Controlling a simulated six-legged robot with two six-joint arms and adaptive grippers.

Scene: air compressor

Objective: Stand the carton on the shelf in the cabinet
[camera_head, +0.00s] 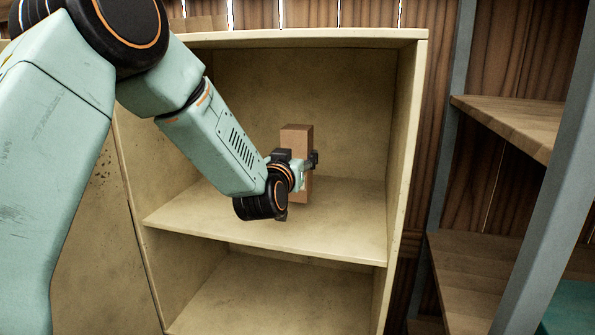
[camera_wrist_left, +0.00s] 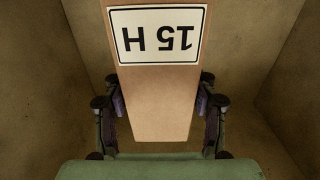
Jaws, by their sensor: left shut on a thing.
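The brown carton (camera_head: 297,137) is upright inside the upper compartment of the cream cabinet (camera_head: 418,110). My left gripper (camera_head: 300,162) is shut on the carton, with its fingers on either side. In the left wrist view the carton (camera_wrist_left: 162,105) fills the middle between the fingers, and a white label with "15 H" shows upside down on it. The carton's lower end is near the shelf (camera_head: 345,225); I cannot tell whether it touches. My left wrist hides part of the carton. My right gripper is not in view.
The cabinet's side walls and top edge frame the compartment. Bare shelf lies on both sides of the carton. A lower compartment (camera_head: 270,295) is empty where it shows. A wooden rack (camera_head: 500,120) with a grey metal post stands at the right.

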